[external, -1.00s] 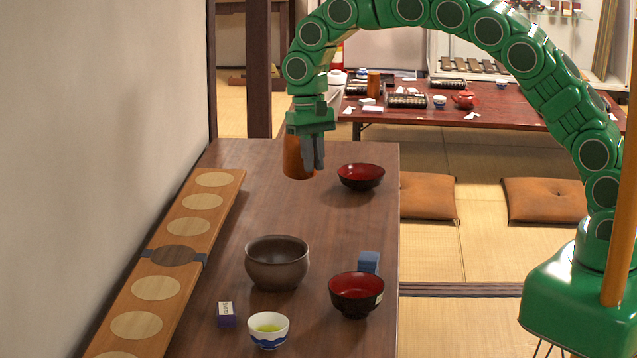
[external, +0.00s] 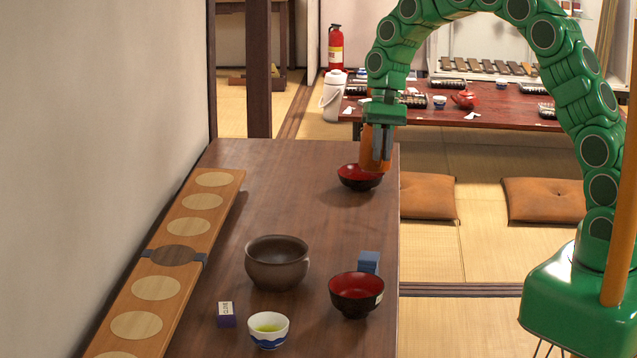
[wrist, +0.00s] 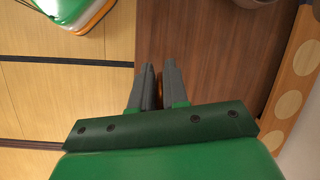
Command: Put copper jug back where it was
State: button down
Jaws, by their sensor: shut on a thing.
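My gripper (external: 381,150) is shut on the copper jug (external: 366,148), an orange-brown upright vessel partly hidden by the fingers. In the external view the jug's lower end overlaps the back red-and-black bowl (external: 358,183) near the far right corner of the dark wooden table (external: 290,210). I cannot tell exactly how high the jug is above the table. In the wrist view, my gripper's fingers (wrist: 158,85) are close together, with only a sliver of copper showing between them.
A brown bowl (external: 277,265), a front red-and-black bowl (external: 356,296), a blue block (external: 369,262), a small box (external: 226,314) and a tea cup (external: 268,331) stand nearer. A board with pale discs (external: 155,288) lies along the wall. The table's back left is clear.

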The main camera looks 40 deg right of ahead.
aim_at(379, 163)
notch_tip(379, 163, down, 3)
jog(key=shift+f, duration=0.15)
jog(key=shift+m, duration=0.8)
jog(key=shift+w+a+f, duration=0.15)
jog(key=shift+w, duration=0.25)
jog(key=shift+w+a+f, duration=0.45)
jog(key=shift+w+f, duration=1.65)
jog(key=shift+w, duration=0.05)
jog(key=shift+w+a+f, duration=0.5)
jog(key=shift+w+f, duration=1.6)
jog(key=shift+w, duration=0.05)
jog(key=shift+w+a+f, duration=0.45)
jog(key=shift+w+f, duration=1.65)
jog(key=shift+w, duration=0.05)
jog(key=shift+f, duration=0.15)
jog(key=c, duration=1.1)
grip_release()
